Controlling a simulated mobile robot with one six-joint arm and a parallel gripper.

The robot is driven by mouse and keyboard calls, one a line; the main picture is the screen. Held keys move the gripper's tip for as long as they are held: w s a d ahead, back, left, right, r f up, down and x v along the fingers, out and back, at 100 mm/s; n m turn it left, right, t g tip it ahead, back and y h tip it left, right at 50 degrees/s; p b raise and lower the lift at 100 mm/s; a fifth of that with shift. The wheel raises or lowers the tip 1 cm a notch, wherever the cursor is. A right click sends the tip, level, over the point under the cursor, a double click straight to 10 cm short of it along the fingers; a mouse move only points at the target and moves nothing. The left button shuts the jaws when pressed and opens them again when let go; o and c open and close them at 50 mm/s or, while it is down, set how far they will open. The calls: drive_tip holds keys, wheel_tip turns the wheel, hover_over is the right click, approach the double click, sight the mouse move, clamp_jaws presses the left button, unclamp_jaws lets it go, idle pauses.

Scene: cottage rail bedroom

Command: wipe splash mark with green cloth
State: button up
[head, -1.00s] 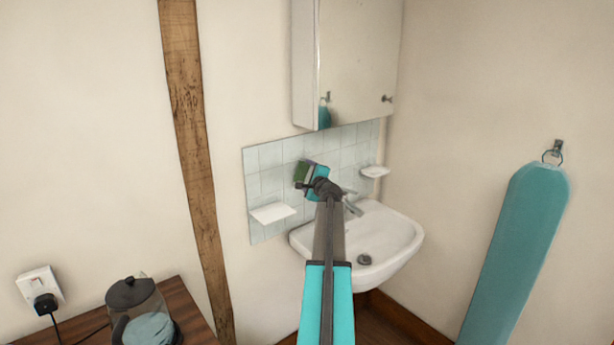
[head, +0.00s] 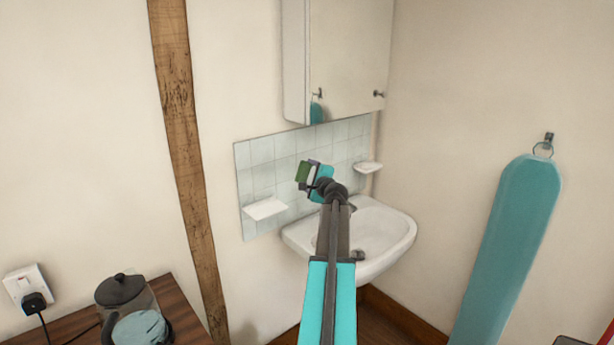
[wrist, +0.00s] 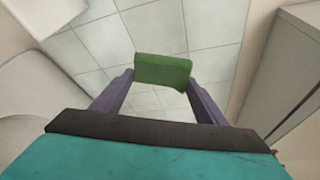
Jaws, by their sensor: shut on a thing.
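The green cloth (wrist: 162,71) is a small folded pad between the two purple-grey fingers of my gripper (wrist: 160,85) in the wrist view. My gripper is shut on it. In the head view the green cloth (head: 303,171) and my gripper (head: 311,175) are in front of the pale tiled splashback (head: 262,178), above the sink's left side. I cannot tell whether the cloth touches the tiles. I cannot make out a splash mark in either view; the cloth and gripper hide part of the tiles.
A white sink (head: 378,222) with a tap stands below the tiles. Small white ledges, left (head: 266,209) and right (head: 368,167), stick out from the wall. A white cabinet (head: 345,60) hangs above. A teal ironing board (head: 510,240) hangs at right. A glass jug (head: 138,308) stands on the wooden top at lower left.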

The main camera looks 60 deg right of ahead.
drive_tip(key=shift+s, duration=0.1)
drive_tip(key=s, duration=0.1)
drive_tip(key=s+a, duration=0.1)
drive_tip(key=shift+s+b, duration=0.35)
idle(0.3)
idle(0.6)
